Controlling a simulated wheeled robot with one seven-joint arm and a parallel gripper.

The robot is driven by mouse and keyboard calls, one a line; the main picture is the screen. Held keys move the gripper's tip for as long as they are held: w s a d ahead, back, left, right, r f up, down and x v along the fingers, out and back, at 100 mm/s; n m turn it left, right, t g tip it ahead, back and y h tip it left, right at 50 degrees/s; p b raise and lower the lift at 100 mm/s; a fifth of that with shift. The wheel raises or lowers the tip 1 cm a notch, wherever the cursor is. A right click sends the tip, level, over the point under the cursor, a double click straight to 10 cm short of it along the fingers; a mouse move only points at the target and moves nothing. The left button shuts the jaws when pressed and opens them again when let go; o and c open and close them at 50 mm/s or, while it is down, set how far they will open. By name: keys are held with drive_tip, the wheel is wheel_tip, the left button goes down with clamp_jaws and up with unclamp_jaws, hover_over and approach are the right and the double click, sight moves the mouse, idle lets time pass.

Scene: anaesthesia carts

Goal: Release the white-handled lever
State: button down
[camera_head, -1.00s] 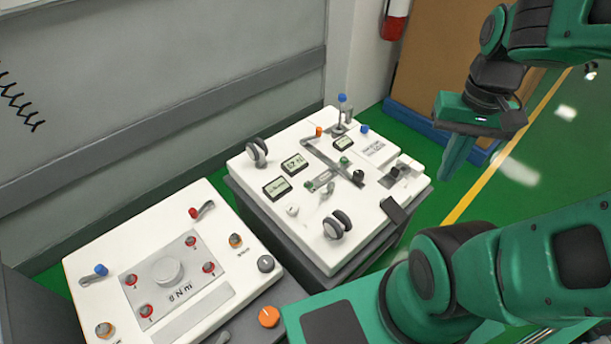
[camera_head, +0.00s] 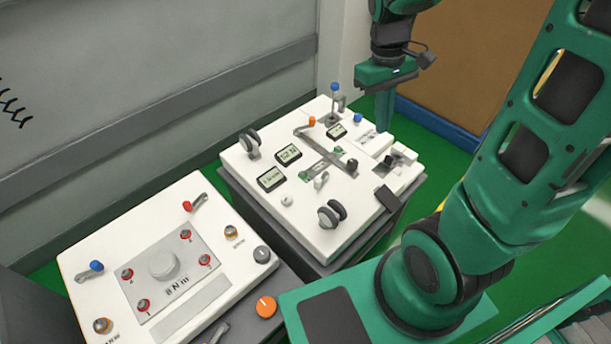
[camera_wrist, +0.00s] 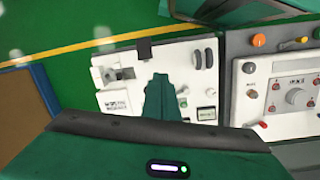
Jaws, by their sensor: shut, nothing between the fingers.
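A small lever with a white handle (camera_head: 321,181) stands on the white top of the far cart (camera_head: 300,222), between the displays and the dark double wheel. My gripper (camera_head: 382,118) points down at the cart's back right side, above the panel and apart from the lever. Its fingers are shut and hold nothing. In the wrist view the closed fingers (camera_wrist: 158,88) reach over the cart top and cover part of it. Small white parts show just right of them, but I cannot tell which is the lever.
On the far cart are an orange-tipped lever (camera_head: 311,121), a blue-tipped upright lever (camera_head: 334,88), a black knob (camera_head: 352,164) and a double wheel (camera_head: 332,213). A second cart (camera_head: 205,311) with red, blue and orange controls stands at the near left. A wall runs behind.

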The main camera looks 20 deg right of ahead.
drive_tip(key=w+a+f+n, duration=0.5)
drive_tip(key=w+a+f, duration=0.2)
drive_tip(key=a+f, duration=0.1)
drive_tip(key=w+a+f+n+h, duration=0.1)
drive_tip(key=w+a+f+n, duration=0.4)
drive_tip(key=w+a+f, duration=0.2)
drive_tip(key=a+f, duration=0.2)
drive_tip(key=a, duration=0.2)
drive_tip(key=shift+w+a+n, duration=0.2)
drive_tip(key=shift+w+n, duration=0.1)
drive_tip(key=shift+f, duration=0.1)
drive_tip(key=x, duration=1)
drive_tip(key=shift+s+d+f, duration=0.1)
drive_tip(key=shift+s+d, duration=0.1)
drive_tip(key=shift+s, duration=0.05)
drive_tip(key=shift+s+d+r, duration=0.1)
drive_tip(key=shift+s+d, duration=0.2)
drive_tip(key=shift+d, duration=0.2)
drive_tip(key=shift+s+d+r, duration=0.15)
drive_tip(key=shift+s+d, duration=0.2)
drive_tip(key=shift+d, duration=0.2)
drive_tip(key=shift+s+d, duration=0.3)
drive_tip(key=shift+d, duration=0.25)
